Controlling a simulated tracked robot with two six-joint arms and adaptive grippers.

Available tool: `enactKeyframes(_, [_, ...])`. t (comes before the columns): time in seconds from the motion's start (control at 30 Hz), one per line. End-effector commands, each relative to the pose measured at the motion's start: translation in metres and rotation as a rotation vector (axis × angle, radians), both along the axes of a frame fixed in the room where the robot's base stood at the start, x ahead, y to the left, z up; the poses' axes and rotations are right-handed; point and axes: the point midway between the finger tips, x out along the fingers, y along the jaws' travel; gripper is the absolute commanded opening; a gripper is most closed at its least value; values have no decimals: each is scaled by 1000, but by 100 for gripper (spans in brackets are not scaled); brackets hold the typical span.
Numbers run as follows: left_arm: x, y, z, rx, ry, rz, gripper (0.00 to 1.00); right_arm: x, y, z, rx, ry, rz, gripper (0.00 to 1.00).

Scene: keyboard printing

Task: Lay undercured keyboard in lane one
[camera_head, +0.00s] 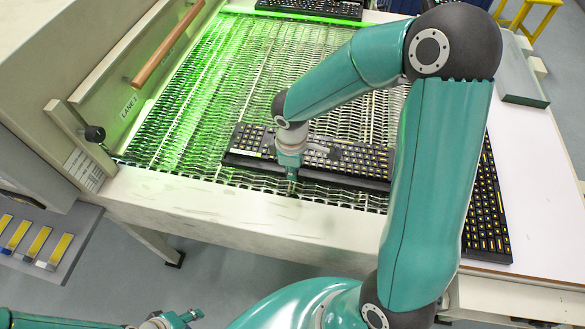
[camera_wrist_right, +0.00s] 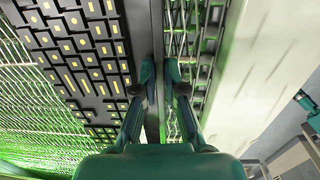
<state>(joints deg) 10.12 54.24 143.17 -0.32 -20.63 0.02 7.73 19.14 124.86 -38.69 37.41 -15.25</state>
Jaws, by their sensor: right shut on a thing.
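A black keyboard (camera_head: 350,157) with yellow-marked keys lies across the near end of the green-lit mesh belt (camera_head: 190,112). It also shows in the right wrist view (camera_wrist_right: 85,50). My right gripper (camera_head: 291,178) points down at its near long edge. In the right wrist view its fingers (camera_wrist_right: 164,80) are shut on that edge. The keyboard looks level, but I cannot tell whether it rests on the mesh. The lane one label (camera_head: 129,106) is on the left side wall. My left gripper (camera_head: 188,318) is low at the bottom edge, away from the belt; its jaws are too small to read.
A second keyboard (camera_head: 488,205) lies on the white side table (camera_head: 535,190), partly behind my right arm. Another keyboard (camera_head: 312,8) is at the belt's far end. A wooden rail (camera_head: 168,45) runs along the left wall. The mesh beyond the held keyboard is largely clear.

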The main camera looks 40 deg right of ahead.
Motion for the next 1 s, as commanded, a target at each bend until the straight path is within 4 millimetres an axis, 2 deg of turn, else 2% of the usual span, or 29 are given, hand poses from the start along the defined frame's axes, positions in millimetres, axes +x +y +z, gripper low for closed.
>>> enactKeyframes(0.23, [0, 0, -4, 0, 0, 0, 40, 0, 0, -3, -1, -2, 0, 0])
enactKeyframes(0.27, [0, 0, -3, 0, 0, 0, 40, 0, 0, -3, -1, -2, 0, 12])
enactKeyframes(0.3, [0, 0, -3, 0, 0, 0, 40, 0, 0, -2, -1, -2, 0, 18])
enactKeyframes(0.43, [0, 0, -3, 0, 0, 0, 40, 0, 0, -2, 0, -1, 0, 39])
enactKeyframes(0.77, [0, 0, -2, 0, 0, 0, 40, 0, 0, -2, 0, 0, 0, 39])
enactKeyframes(1.0, [0, 0, 11, 0, 0, 0, 40, 0, 0, 14, 0, -1, -1, 39])
